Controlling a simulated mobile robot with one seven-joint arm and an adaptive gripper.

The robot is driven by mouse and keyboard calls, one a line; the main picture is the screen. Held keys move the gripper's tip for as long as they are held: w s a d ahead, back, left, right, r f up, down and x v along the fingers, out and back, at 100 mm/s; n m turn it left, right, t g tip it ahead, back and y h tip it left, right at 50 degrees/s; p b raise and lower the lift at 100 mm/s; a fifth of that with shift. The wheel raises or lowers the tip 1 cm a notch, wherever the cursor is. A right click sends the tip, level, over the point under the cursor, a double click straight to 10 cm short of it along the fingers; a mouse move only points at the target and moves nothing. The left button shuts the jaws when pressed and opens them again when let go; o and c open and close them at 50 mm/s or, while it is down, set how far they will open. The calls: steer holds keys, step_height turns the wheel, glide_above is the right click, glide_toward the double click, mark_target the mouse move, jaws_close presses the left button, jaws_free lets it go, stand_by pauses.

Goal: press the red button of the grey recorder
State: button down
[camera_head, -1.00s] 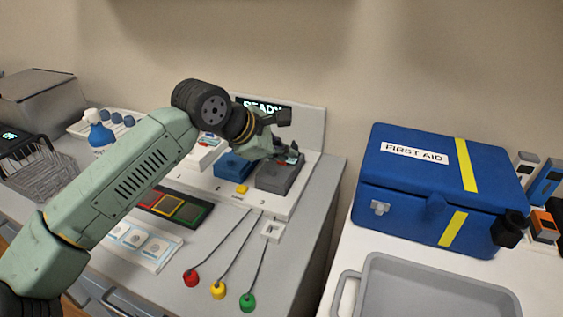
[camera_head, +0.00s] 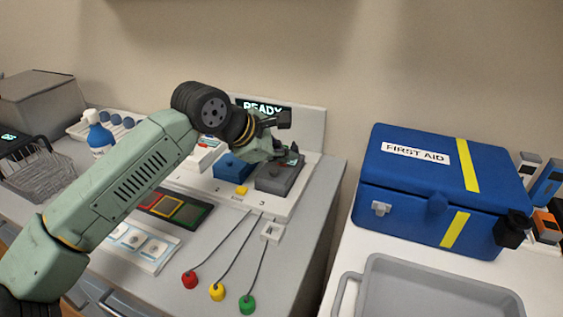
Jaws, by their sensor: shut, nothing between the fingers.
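The grey recorder (camera_head: 279,177) sits on a white board at the right side of the counter, the rightmost of several box-shaped devices. My gripper (camera_head: 288,157) is over the recorder's upper part, coming in from the left, its fingers shut and empty. A small reddish spot shows by the fingertips, but the red button itself is mostly hidden by the gripper. I cannot tell whether the fingertips touch the recorder.
A blue device (camera_head: 233,167) and a white device (camera_head: 203,158) stand left of the recorder. A READY display (camera_head: 264,108) stands behind. Red, yellow and green plugs on cables (camera_head: 218,291) lie in front. A blue first aid box (camera_head: 440,190) stands right, across a gap.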

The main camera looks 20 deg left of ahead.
mark_target(283, 166)
steer(key=shift+r, duration=0.85)
step_height(283, 166, up, 5)
steer(key=shift+r+p, duration=0.1)
steer(key=shift+p, duration=1.05)
